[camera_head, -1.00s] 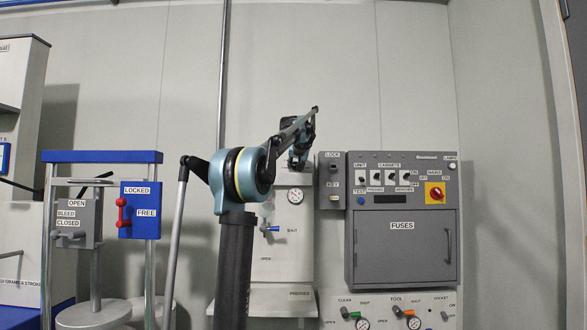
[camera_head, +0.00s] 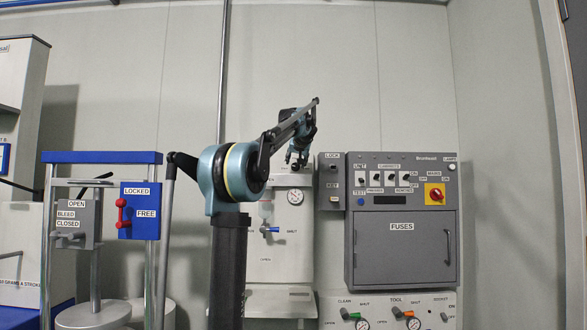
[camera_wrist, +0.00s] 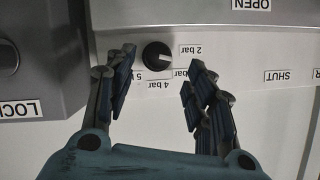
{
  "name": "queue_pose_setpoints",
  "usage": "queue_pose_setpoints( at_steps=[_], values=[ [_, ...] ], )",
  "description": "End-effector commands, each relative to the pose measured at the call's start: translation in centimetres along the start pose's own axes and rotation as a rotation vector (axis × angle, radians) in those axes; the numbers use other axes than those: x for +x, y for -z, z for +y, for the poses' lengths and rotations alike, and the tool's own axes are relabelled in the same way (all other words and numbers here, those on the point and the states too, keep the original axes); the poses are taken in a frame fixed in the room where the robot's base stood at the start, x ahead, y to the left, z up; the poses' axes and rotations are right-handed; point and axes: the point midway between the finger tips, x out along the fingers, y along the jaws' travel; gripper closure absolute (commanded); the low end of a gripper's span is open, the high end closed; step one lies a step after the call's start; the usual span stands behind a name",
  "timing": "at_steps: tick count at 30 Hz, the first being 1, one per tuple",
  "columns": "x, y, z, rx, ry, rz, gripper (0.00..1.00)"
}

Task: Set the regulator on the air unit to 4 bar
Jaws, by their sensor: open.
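The black regulator knob (camera_wrist: 157,55) shows in the wrist view on a pale panel, with a white pointer mark. Labels around its right and lower sides include "2 bar" (camera_wrist: 190,50), "4 bar" (camera_wrist: 175,85) and a partly hidden 5. The mark lies toward the right, near the 2 bar side; its exact setting is hard to read. My gripper (camera_wrist: 160,70) is open, its fingers on either side of the knob and apart from it. In the head view my gripper (camera_head: 297,162) is at the top of the air unit (camera_head: 285,248), above its round gauge (camera_head: 295,195).
The grey lock-and-key box (camera_head: 331,182) stands close right of the air unit; its dark casing (camera_wrist: 45,50) is at left in the wrist view. The fuse cabinet (camera_head: 402,245) is farther right. A blue lever (camera_head: 270,229) sits below the gauge.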

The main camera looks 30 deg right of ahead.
Motion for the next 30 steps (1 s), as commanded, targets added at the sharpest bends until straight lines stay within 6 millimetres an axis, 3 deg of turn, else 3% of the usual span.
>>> queue_pose_setpoints(
  at_steps=[3, 10, 26, 30],
  values=[
    [-2.5, 0.0, 0.0, -0.001, -0.001, -0.001, 0.51],
    [-5.6, 0.0, -0.1, -0.001, -0.001, -0.001, 0.51],
    [-6.8, -0.1, -0.2, -0.005, -0.001, -0.002, 0.51],
    [-7.9, -0.6, -0.9, -0.083, -0.038, -0.009, 0.51]
  ],
)
